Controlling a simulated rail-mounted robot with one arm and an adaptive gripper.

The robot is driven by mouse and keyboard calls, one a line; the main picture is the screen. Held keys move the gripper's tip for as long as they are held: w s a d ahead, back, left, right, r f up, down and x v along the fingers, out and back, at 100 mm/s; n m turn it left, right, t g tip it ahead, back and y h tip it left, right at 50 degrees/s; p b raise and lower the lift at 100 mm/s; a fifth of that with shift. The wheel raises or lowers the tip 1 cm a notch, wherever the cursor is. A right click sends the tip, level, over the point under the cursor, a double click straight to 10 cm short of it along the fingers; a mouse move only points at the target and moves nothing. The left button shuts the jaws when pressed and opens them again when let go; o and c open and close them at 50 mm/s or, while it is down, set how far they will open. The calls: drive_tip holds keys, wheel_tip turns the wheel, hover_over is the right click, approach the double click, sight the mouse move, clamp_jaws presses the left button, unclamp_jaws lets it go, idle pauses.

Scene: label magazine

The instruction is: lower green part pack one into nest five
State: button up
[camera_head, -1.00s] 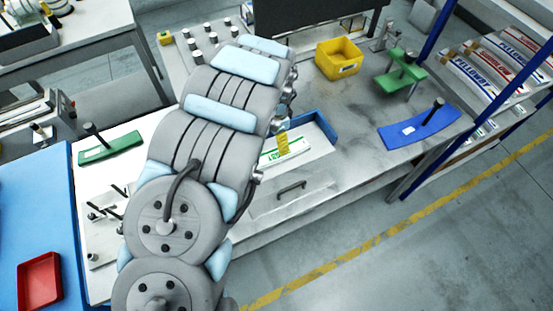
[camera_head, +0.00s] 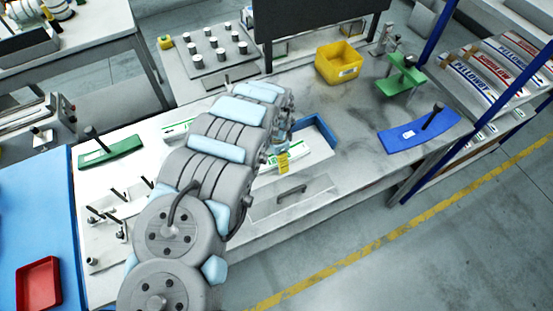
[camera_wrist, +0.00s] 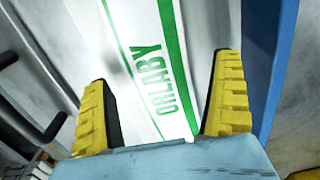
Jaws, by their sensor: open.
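A white pack with green stripes and the green word ORLABY (camera_wrist: 150,60) lies between the two yellow fingers of my gripper (camera_wrist: 163,72) in the wrist view. The fingers are open, with a gap visible beside the pack. Another white pack with green marking (camera_head: 178,128) shows partly left of my arm. I cannot tell which place is nest five.
A green plate with a black handle (camera_head: 112,153) and a fixture with several posts (camera_head: 115,222) are on the left. A peg plate (camera_head: 205,62), yellow bin (camera_head: 338,62), green stand (camera_head: 401,80) and blue curved plate (camera_head: 420,133) stand further back and right.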

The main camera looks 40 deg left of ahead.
drive_tip(key=shift+f, duration=0.7)
drive_tip(key=c, duration=1.4)
drive_tip(key=shift+o, duration=0.2)
